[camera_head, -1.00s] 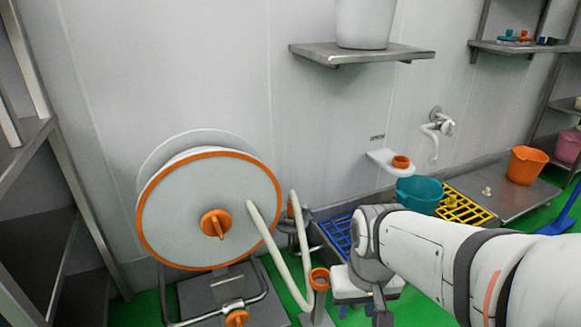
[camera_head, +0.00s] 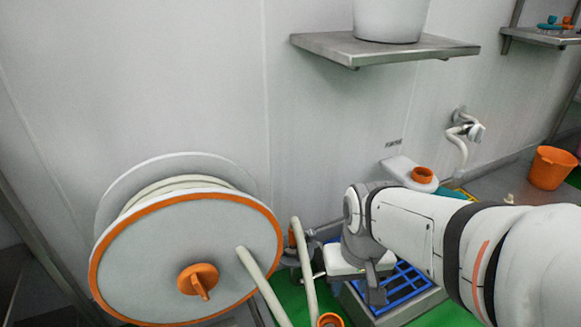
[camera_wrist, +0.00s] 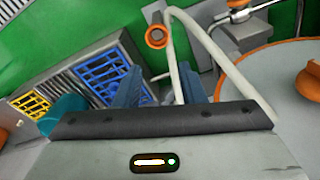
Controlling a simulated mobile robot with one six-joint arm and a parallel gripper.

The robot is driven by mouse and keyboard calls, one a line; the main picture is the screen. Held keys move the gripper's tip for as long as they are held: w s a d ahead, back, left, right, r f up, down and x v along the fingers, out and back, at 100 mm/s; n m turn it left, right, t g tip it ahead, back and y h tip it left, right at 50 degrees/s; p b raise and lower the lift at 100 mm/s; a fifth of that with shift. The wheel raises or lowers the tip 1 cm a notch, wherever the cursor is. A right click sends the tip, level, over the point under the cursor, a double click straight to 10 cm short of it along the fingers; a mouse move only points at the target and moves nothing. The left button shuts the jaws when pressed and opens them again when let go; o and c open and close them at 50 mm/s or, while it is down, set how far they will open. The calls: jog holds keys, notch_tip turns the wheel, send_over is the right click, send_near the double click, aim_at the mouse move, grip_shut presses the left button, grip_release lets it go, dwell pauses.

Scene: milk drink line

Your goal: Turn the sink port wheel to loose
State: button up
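I cannot tell for certain which part is the sink port wheel. A small orange part (camera_head: 292,235) shows behind the pale hose, by a grey pipe fitting (camera_head: 322,230) near the wall. My gripper (camera_head: 375,287) points down to the right of the hose, in front of the blue grate. In the wrist view my gripper (camera_wrist: 160,90) has its two fingers apart with nothing seen held between them. An orange ring (camera_wrist: 157,37) at the hose end lies beyond the fingers there, apart from them.
A large orange-rimmed hose reel (camera_head: 150,260) with an orange knob (camera_head: 197,279) stands at left. A blue grate (camera_head: 405,285) lies at floor level. A white wall bracket (camera_head: 396,167), a steel shelf (camera_head: 350,50) and a wall tap (camera_head: 462,135) are behind. An orange bucket (camera_head: 550,170) stands at right.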

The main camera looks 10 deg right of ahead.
jog(key=shift+o, duration=1)
jog(key=shift+w+a, duration=0.1)
jog(key=shift+w, duration=0.1)
jog(key=shift+o, duration=0.7)
jog(key=w+r+m+p, duration=0.1)
jog(key=w+m, duration=0.2)
jog(key=w, duration=0.7)
jog(key=shift+w, duration=0.2)
jog(key=m+g+p, duration=0.1)
jog(key=m+p, duration=0.3)
jog(key=m, duration=0.7)
send_over(311, 232)
notch_tip(311, 232, down, 18)
jog(key=shift+s+r, duration=0.1)
notch_tip(311, 232, down, 8)
jog(key=b, duration=0.3)
jog(key=shift+b, duration=0.3)
